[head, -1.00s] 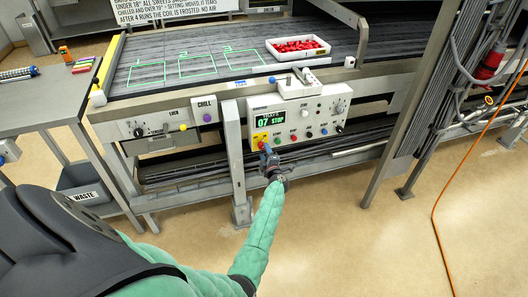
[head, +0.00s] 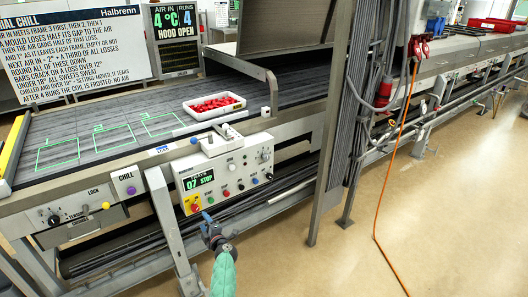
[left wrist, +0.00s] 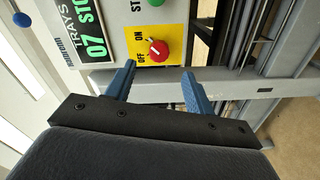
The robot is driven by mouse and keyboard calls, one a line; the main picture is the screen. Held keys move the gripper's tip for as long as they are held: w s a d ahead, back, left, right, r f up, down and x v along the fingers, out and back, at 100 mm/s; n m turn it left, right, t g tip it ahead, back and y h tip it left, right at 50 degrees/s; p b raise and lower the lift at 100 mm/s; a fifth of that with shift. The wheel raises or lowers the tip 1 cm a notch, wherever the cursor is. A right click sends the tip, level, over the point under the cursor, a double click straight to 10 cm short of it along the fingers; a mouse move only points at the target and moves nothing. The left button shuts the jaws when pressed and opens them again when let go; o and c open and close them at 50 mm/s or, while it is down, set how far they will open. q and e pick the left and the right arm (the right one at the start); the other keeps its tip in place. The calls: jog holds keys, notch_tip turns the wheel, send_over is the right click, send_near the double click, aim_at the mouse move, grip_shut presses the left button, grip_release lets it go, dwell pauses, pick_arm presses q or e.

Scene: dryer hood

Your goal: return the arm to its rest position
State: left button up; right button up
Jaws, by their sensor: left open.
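My left gripper (head: 208,222) is in front of the white control box (head: 224,170), just below its lower left corner. In the left wrist view its two blue fingers (left wrist: 158,88) stand apart with nothing between them. Past the fingertips is a red knob (left wrist: 158,50) on a yellow plate marked ON and OFF; the fingers do not touch it. The box's display (head: 199,181) reads 07 STOP. My left arm in its green sleeve (head: 223,272) comes up from the bottom edge. My right gripper is not in view.
A conveyor (head: 100,118) with green outlined frames runs behind the box. A white tray of red pieces (head: 214,106) sits on it. A metal post (head: 165,215) stands left of the gripper. An orange cable (head: 388,170) hangs at right over clear floor.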

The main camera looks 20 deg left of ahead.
pick_arm(q)
jog(key=s+d+f+m+h, duration=0.7)
jog(key=s+d+m+h, duration=0.1)
jog(key=d+m, duration=0.25)
jog(key=s+d+f+m+h, duration=0.7)
jog(key=s+d+m+h, duration=0.15)
jog(key=d, duration=0.35)
jog(key=s+d+f+m+g, duration=0.2)
jog(key=s+f+g, duration=0.1)
jog(key=s, duration=0.8)
jog(key=s+d+f+m+g+y, duration=0.1)
jog(key=s+d+f+m+g, duration=0.1)
jog(key=s, duration=0.9)
jog(key=s+d+f+m+g+y, duration=0.1)
jog(key=s+d+f+m+g, duration=0.1)
jog(key=s, duration=0.9)
notch_tip(320, 180, down, 2)
jog(key=m+g, duration=0.1)
jog(key=g, duration=0.2)
jog(key=shift+d+m, duration=0.3)
